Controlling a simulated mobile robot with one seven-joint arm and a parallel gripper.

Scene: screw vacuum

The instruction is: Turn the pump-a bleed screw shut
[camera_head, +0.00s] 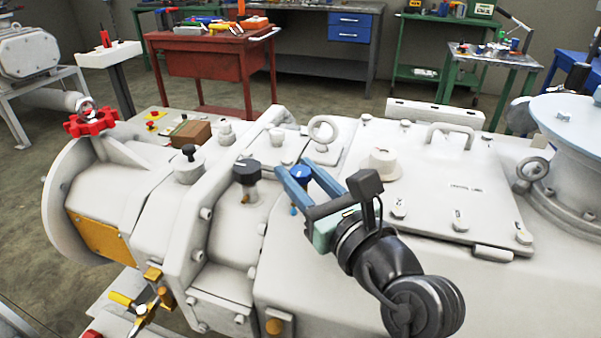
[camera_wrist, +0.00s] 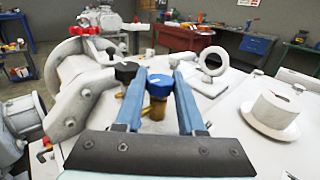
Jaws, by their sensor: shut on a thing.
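A blue-headed screw (camera_head: 300,174) with a brass stem stands upright on top of the grey pump body. It also shows in the wrist view (camera_wrist: 159,86). My gripper (camera_head: 297,168) has its two blue fingers on either side of the blue head, shut on it. In the wrist view my gripper (camera_wrist: 159,79) points forward over the pump, with the head between the finger ends. A black knob (camera_head: 246,171) stands on the pump just left of the blue one, and shows behind it in the wrist view (camera_wrist: 126,72). No label naming pump-a is readable.
A lifting ring (camera_head: 322,131) stands close behind my fingers. A pale round cap (camera_head: 383,163) and a bolted cover plate (camera_head: 445,175) lie to the right. A red handwheel (camera_head: 90,122) and a small black-topped plug (camera_head: 188,163) are to the left.

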